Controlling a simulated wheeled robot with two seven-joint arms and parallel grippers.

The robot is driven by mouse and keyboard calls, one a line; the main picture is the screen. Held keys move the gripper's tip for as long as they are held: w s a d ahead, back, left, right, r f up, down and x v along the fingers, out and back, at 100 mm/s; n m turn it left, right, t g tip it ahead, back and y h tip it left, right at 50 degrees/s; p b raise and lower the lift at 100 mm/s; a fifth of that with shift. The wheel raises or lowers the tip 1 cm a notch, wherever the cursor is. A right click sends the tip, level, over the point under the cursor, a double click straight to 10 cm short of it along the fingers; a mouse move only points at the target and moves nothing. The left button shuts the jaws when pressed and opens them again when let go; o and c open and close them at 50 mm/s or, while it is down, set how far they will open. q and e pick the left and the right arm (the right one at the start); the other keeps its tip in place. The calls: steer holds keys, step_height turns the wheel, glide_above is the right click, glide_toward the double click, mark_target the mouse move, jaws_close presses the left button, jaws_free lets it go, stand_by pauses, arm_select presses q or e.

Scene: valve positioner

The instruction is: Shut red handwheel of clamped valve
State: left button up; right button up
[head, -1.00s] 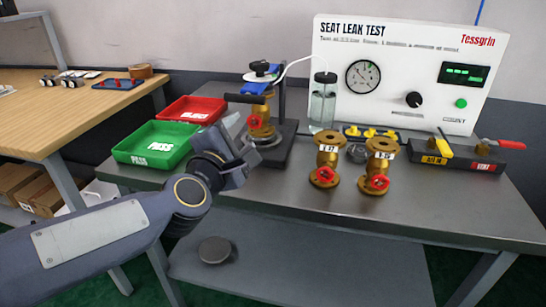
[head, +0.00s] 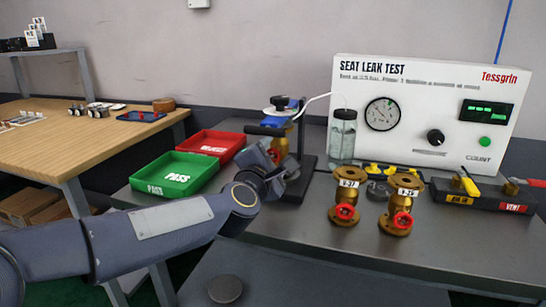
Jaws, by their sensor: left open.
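The clamped brass valve (head: 280,141) stands in the black clamp stand (head: 308,150) at the back of the steel bench. Its red handwheel shows only as a small red patch (head: 274,155), mostly hidden behind my left gripper. My left gripper (head: 282,170) is open, just in front of the clamped valve. I cannot tell whether its fingers touch the handwheel. My right gripper is not in view.
Two loose brass valves with red handwheels, one on the left (head: 346,202) and one on the right (head: 401,205), stand on the bench. A green PASS tray (head: 175,190) and a red tray (head: 215,143) lie left. The test panel (head: 425,75) and a water bottle (head: 342,137) stand behind.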

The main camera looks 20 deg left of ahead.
arm_select(q)
steer(key=c, duration=1)
steer(key=shift+o, duration=0.2)
steer(key=shift+m, duration=0.3)
steer(key=m+p, duration=0.2)
steer(key=m, duration=0.2)
steer(key=shift+r, duration=0.1)
steer(key=m+p, duration=0.2)
steer(key=m, duration=0.4)
steer(key=m+p, duration=0.2)
steer(key=m, duration=0.3)
steer(key=shift+p, duration=0.35)
steer(key=shift+f+m+p, duration=0.2)
steer(key=shift+m+p, duration=0.65)
steer(key=shift+m, duration=1.55)
